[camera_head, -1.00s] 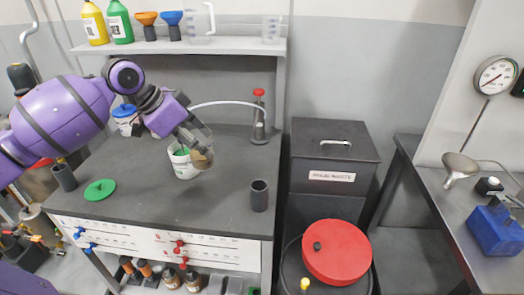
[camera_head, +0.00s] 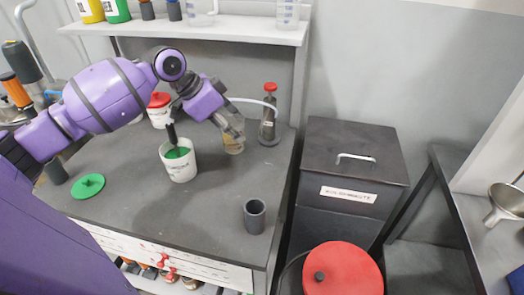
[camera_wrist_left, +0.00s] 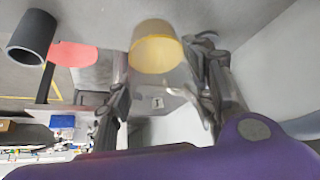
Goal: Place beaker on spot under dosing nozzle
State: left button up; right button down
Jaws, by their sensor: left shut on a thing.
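The beaker (camera_head: 233,144) is a clear cup with a yellowish content, low over the back right part of the dark bench. My left gripper (camera_head: 232,126) is shut on it, and the wrist view shows the beaker (camera_wrist_left: 157,48) between the fingers. I cannot tell whether its base touches the bench. A pump bottle (camera_head: 269,118) with a red top stands just right of the beaker. A pale hose (camera_head: 250,101) curves left from it and goes behind my gripper, so the nozzle end and the spot under it are hidden. My right gripper is not in view.
A white bucket (camera_head: 181,163) with green content stands left of the beaker. A dark cup (camera_head: 254,216) is near the bench's right edge, a green lid (camera_head: 88,186) at left. A shelf (camera_head: 200,33) runs above the back. The bench front middle is clear.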

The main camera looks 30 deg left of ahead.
pick_arm(q)
notch_tip(320, 180, down, 9)
jog(key=shift+r, duration=0.15)
jog(key=shift+w+d, duration=0.15)
jog(key=shift+w, duration=0.1)
jog(key=shift+w+d, duration=1.2)
jog(key=shift+w, duration=0.2)
jog(key=shift+w+d, duration=1.2)
jog(key=shift+w, duration=0.2)
jog(key=shift+w+d+f, duration=0.1)
jog(key=shift+f, duration=0.6)
jog(key=o, duration=1.4)
jog(key=shift+f, duration=0.15)
